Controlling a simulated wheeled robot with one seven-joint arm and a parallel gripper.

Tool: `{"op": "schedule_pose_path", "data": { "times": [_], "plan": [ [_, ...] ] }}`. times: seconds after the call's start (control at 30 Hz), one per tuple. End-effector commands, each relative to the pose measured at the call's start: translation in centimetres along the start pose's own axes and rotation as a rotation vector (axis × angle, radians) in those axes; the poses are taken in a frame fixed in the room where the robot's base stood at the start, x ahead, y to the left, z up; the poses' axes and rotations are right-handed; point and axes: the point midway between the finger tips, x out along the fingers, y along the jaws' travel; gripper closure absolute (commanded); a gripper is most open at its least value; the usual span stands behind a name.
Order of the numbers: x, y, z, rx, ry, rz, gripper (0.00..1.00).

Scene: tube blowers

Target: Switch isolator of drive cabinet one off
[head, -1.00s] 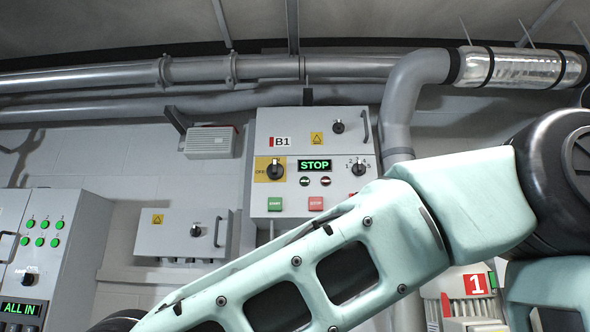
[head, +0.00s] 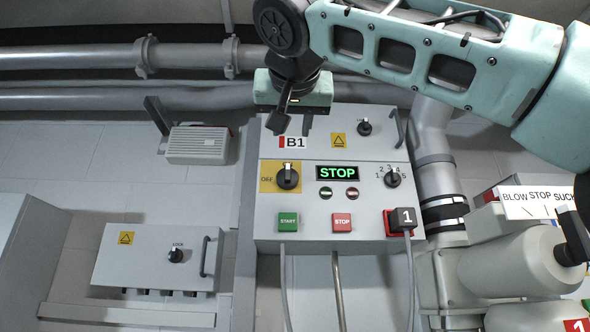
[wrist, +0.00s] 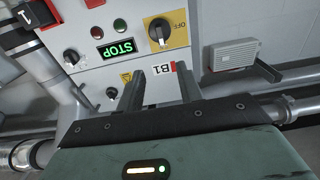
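The drive cabinet marked B1 (head: 318,210) is a grey wall box with a lit green STOP display (head: 338,173). Its isolator (head: 288,177) is a black rotary knob on a yellow plate, with OFF printed to its left. The knob's pale mark points up, not at OFF. My gripper (head: 292,126) hangs in front of the cabinet's upper part, above the isolator in the head view. In the wrist view, which is turned upside down, my gripper (wrist: 160,75) has its two fingers apart with nothing between them. The isolator (wrist: 160,30) shows beyond the fingertips, touched by neither.
Another knob (head: 392,177) with numbers, a START button (head: 288,222) and a STOP button (head: 342,222) are on the same cabinet. A red-and-black block marked 1 (head: 401,222) sits at its lower right. A smaller LOCK box (head: 155,258) is at lower left. Pipes run above.

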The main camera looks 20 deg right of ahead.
Motion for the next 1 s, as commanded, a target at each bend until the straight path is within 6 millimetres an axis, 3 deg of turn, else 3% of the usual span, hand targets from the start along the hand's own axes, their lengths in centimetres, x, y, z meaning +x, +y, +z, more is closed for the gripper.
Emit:
{"op": "schedule_pose_path", "data": {
  "times": [0.6, 0.8, 1.0],
  "plan": [
    [12.4, -0.1, -0.3, -0.006, -0.004, 0.001, 0.64],
    [15.2, -0.1, -0.1, -0.005, -0.004, 0.000, 0.64],
    [16.2, 0.0, 0.1, -0.004, -0.003, -0.001, 0.64]
  ]
}}
